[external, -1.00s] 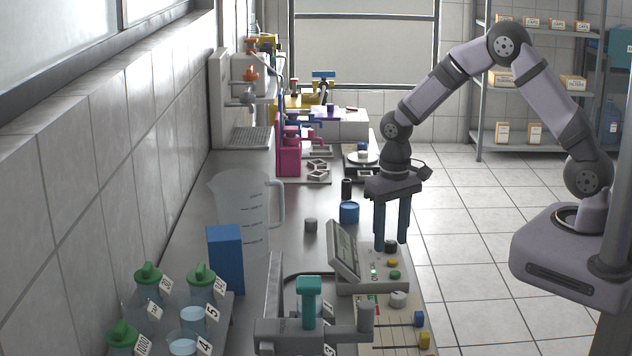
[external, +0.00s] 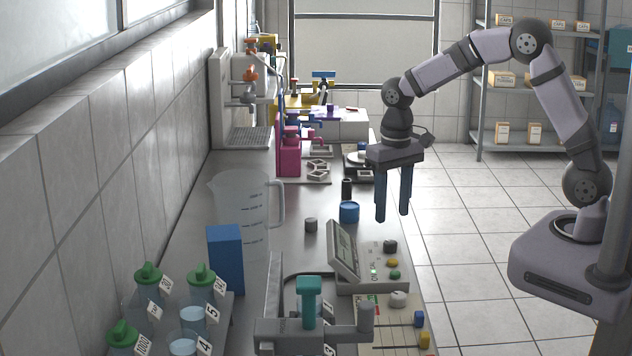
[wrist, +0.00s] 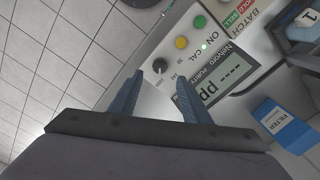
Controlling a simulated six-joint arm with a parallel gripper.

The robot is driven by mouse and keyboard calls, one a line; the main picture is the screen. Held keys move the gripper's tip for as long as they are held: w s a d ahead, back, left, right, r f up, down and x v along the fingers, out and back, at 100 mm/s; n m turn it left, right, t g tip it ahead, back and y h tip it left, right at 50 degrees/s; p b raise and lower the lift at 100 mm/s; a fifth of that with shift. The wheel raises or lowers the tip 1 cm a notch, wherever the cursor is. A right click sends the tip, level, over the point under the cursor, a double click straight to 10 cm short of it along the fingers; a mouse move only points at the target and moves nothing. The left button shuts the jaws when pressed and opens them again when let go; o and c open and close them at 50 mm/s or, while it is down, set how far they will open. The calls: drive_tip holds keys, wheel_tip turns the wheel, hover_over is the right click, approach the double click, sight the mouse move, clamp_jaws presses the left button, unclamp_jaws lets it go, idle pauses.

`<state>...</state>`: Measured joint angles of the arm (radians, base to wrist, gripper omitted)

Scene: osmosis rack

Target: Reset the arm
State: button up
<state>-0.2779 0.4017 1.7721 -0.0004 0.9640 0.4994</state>
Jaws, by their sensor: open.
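My gripper (external: 393,217) has two blue fingers pointing straight down. It is open and empty, in the air above the right edge of the bench, a little behind the grey control panel. The control panel (external: 372,284) has a dark knob (external: 389,246), a yellow button, a green button and a tilted display (external: 343,250). In the wrist view my gripper (wrist: 153,88) has its fingers apart, with the dark knob (wrist: 160,66) showing between them farther down. The display (wrist: 222,79) reads dashes there, and a green lamp is lit by "ON".
A blue jar (external: 349,212), a small grey cap (external: 311,225) and a dark cylinder (external: 347,188) stand near the gripper. A clear jug (external: 240,207) and a blue box (external: 225,259) stand to the left. A teal-handled fixture (external: 309,302) is in front. Open floor lies to the right.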

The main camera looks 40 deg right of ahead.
drive_tip(key=shift+w+a+n, duration=0.1)
drive_tip(key=shift+w+n, duration=0.35)
drive_tip(key=shift+n, duration=0.45)
drive_tip(key=s+f+n, duration=0.1)
drive_tip(key=s+f, duration=0.1)
drive_tip(key=s+d+f+n, duration=0.1)
drive_tip(key=s+f, duration=0.1)
drive_tip(key=s+d+f+g, duration=0.1)
drive_tip(key=s+d, duration=0.3)
drive_tip(key=s, duration=0.4)
drive_tip(key=s+d, duration=0.4)
drive_tip(key=s, duration=0.4)
drive_tip(key=shift+m+t, duration=0.5)
drive_tip(key=shift+m, duration=0.1)
drive_tip(key=d+r, duration=0.2)
drive_tip(key=shift+w+d+r, duration=0.4)
